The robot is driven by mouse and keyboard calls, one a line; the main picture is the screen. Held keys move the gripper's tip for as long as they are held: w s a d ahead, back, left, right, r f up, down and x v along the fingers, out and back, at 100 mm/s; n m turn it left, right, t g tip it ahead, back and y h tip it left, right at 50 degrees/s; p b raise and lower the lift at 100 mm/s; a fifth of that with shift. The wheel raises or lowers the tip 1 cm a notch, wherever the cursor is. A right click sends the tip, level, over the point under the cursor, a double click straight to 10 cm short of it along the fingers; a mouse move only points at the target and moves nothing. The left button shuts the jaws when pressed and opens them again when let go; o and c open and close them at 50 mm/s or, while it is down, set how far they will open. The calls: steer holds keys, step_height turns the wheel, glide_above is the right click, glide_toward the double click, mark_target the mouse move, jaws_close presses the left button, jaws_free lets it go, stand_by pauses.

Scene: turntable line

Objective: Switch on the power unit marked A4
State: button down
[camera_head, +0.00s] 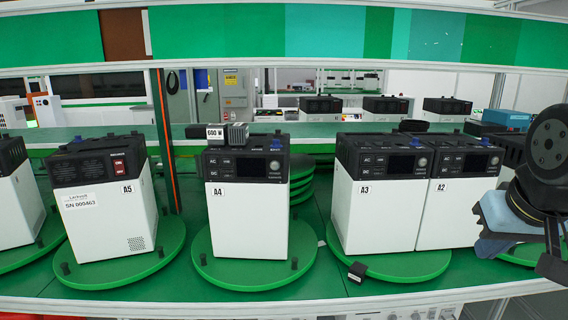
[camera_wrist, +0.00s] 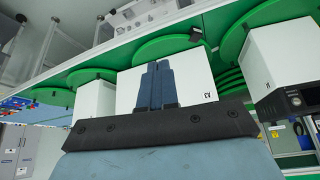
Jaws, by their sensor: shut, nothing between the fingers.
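The power unit A4 (camera_head: 248,215) is a white box with a black top. It stands upright on a round green turntable (camera_head: 222,272) left of centre in the head view. Its black front panel (camera_head: 243,168) faces me, with small buttons at left, a dark display and a round knob. Whether it is on cannot be told. A small "600 W" box (camera_head: 235,133) sits on its top. My gripper (camera_head: 488,247) is at the far right, beside unit A2 and well away from A4. In the wrist view its blue fingers (camera_wrist: 157,84) are shut together, empty, before a white unit.
Units A3 (camera_head: 375,214) and A2 (camera_head: 452,217) stand close together at right. A small black block (camera_head: 357,272) is at the turntable's front edge. A shelf runs overhead.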

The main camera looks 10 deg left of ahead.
steer(key=shift+w, duration=0.1)
steer(key=n+t+y, duration=0.5)
steer(key=n+y, duration=0.9)
steer(key=n, duration=0.7)
glide_toward(275, 165)
steer(key=s+a, duration=0.5)
steer(key=s, duration=0.2)
steer(key=shift+a+f, duration=0.15)
steer(key=shift+f, duration=0.1)
steer(key=shift+w, duration=0.2)
steer(key=w+a, duration=0.1)
steer(key=w, duration=0.7)
steer(key=shift+w, duration=0.25)
